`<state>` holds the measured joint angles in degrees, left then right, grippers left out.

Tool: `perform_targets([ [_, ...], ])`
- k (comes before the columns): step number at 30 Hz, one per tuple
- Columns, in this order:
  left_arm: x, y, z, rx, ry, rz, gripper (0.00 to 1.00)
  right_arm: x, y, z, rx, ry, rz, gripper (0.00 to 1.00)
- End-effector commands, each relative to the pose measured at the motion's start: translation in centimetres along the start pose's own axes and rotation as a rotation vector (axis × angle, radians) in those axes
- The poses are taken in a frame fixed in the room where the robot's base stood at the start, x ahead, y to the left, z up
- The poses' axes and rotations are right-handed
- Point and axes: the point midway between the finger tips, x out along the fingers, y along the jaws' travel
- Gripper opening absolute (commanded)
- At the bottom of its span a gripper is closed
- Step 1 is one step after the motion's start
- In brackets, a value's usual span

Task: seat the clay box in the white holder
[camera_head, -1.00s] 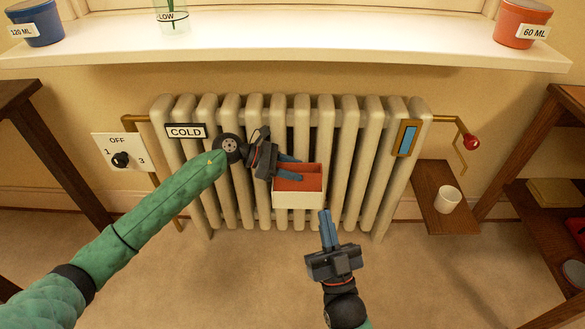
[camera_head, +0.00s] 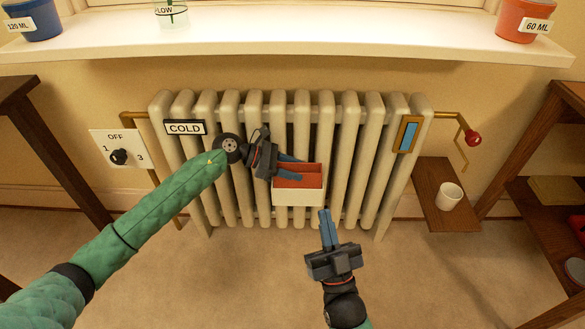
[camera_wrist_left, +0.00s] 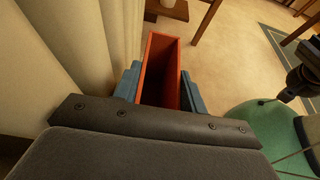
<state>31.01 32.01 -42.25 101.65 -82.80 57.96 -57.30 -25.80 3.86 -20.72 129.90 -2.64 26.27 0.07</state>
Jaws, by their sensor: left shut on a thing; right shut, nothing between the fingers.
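The clay box (camera_head: 300,181) is an orange-red, open-topped box. In the head view it shows inside the white holder (camera_head: 298,198), in front of the radiator. The holder's pale front wall covers its lower part, so I cannot tell how deep it sits. My left gripper (camera_head: 290,172) is shut on the clay box. In the left wrist view the blue fingers lie either side of the clay box (camera_wrist_left: 161,70), and the holder cannot be made out there. My right gripper (camera_head: 329,229) is shut and empty, below and in front of the holder.
The ribbed radiator (camera_head: 340,160) stands close behind. A windowsill (camera_head: 300,38) runs above it with pots at both ends. A white cup (camera_head: 449,196) stands on a small brown shelf (camera_head: 430,180) at right. Open floor lies below.

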Motion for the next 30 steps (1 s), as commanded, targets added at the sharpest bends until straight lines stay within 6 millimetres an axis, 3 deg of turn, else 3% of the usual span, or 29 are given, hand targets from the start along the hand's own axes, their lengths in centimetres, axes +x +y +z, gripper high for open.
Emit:
perform_targets([
  [10,0.04,0.02,-0.10,0.001,-0.001,0.000,0.00,-0.10,0.01,0.12,0.000,0.000,0.000,0.00],
  [11,0.04,0.02,-0.09,0.001,-0.001,0.000,0.47,-0.10,0.01,0.12,0.000,0.000,0.000,0.00],
  [14,0.05,0.02,-0.11,0.000,-0.001,0.000,0.67,-0.10,0.01,0.12,0.000,0.000,0.000,0.00],
  [30,-0.28,0.00,0.63,0.000,0.000,0.000,0.67,0.16,-0.01,-0.19,0.000,0.000,0.000,0.00],
])
